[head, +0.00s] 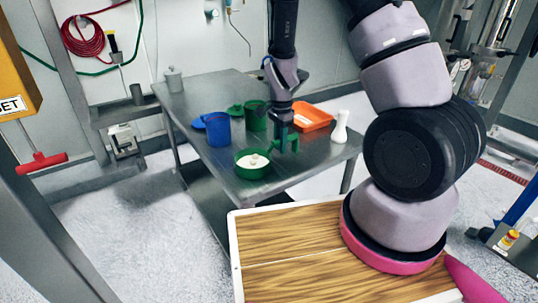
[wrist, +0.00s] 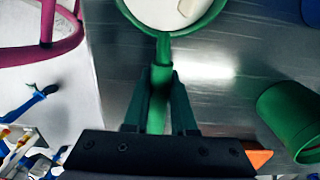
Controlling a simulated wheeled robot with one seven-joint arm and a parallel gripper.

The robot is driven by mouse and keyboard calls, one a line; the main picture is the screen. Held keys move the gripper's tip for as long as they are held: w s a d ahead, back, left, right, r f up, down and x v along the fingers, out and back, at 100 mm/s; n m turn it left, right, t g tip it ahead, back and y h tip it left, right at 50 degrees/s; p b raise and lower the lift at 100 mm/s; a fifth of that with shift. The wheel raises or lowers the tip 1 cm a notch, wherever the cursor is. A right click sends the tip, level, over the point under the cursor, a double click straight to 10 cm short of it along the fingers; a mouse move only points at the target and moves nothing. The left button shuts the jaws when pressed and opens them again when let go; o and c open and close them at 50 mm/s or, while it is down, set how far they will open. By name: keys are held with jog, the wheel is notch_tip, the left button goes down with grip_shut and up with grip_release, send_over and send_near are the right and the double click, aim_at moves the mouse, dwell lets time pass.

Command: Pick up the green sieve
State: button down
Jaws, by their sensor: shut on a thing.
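The green sieve (head: 252,173) is a round green pan with white powder and a small pale lump in it, near the front edge of the metal table (head: 230,90). In the wrist view its rim (wrist: 166,33) is at the top and its handle (wrist: 158,95) runs down between the fingers. My gripper (head: 285,145) has green fingers, and they are closed on the handle from both sides in the wrist view (wrist: 158,100). I cannot tell whether the sieve touches the table or hangs just above it.
A green container (head: 256,120) and a blue container (head: 218,130) stand behind the sieve. An orange tray (head: 314,118) and a white flask (head: 340,128) are to the right. A grey canister (head: 173,80) stands at the back left corner. Bare tabletop lies right of the sieve.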

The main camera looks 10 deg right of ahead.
notch_tip(320, 180, up, 10)
jog(key=shift+r, duration=0.1)
dwell(0.4)
dwell(4.5)
